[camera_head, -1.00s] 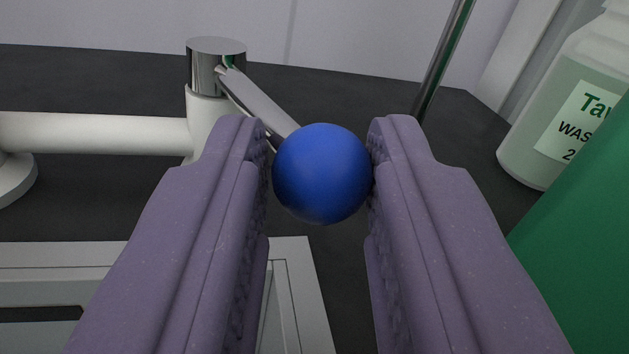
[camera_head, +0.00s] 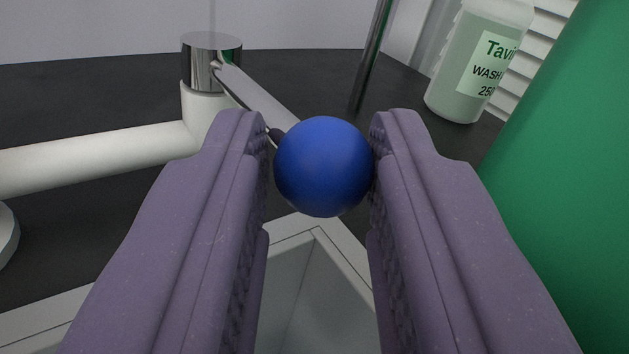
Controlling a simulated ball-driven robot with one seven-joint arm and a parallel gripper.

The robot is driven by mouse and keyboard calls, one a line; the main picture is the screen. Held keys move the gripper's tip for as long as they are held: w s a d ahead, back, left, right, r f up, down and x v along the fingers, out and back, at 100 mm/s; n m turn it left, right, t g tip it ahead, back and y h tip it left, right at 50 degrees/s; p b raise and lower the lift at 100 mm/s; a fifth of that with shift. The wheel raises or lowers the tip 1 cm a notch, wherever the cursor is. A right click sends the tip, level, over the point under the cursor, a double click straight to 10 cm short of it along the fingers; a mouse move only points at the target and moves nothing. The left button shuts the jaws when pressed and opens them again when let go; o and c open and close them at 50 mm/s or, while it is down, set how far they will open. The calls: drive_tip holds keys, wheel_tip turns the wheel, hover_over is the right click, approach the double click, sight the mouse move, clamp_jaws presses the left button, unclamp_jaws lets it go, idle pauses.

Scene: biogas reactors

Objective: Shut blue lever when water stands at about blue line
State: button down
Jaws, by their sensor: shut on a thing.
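The blue lever's round knob (camera_head: 323,167) sits between the two purple fingers of my gripper (camera_head: 322,160), which is shut on it. The lever's metal arm (camera_head: 258,95) runs from the knob up and left to the chrome cap (camera_head: 211,62) of a white tap (camera_head: 105,158). The pipe of the tap extends to the left. No water and no blue line show in this view.
A grey sink or tray (camera_head: 315,285) with a pale rim lies below the fingers. A large green body (camera_head: 575,190) fills the right side close by. A wash bottle (camera_head: 478,62) and a thin metal rod (camera_head: 371,55) stand behind on the dark worktop (camera_head: 90,90).

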drive_tip(key=shift+r, duration=0.15)
drive_tip(key=c, duration=0.8)
unclamp_jaws()
drive_tip(key=shift+w, duration=0.1)
drive_tip(key=shift+c, duration=0.2)
drive_tip(key=s+p, duration=0.2)
drive_tip(key=s, duration=0.6)
drive_tip(key=shift+d, duration=0.25)
